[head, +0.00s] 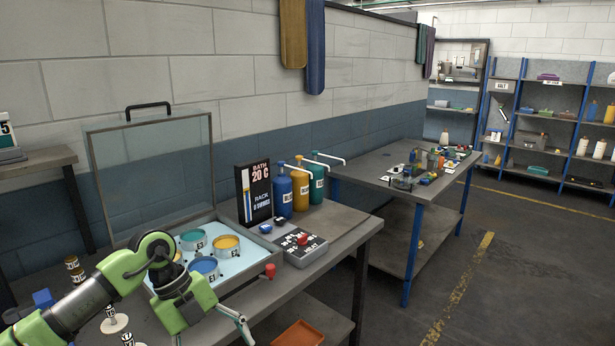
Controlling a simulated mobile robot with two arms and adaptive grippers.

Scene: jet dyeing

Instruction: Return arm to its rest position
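My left arm comes in from the lower left in green and grey. Its gripper (214,338) points down in front of the bath tray at the bottom edge of the picture. One pale finger is spread out to the right; the other is mostly cut off or hidden. Nothing shows between the fingers. My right arm and gripper are not in view.
The open glass-lidded bath (262,258) holds several coloured cups. Beside it are a button panel (300,245), a red knob (270,271), a "BATH 20 C" sign (254,193) and pump bottles (300,186). A second cluttered table (378,162) stands right; the floor (500,270) is clear.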

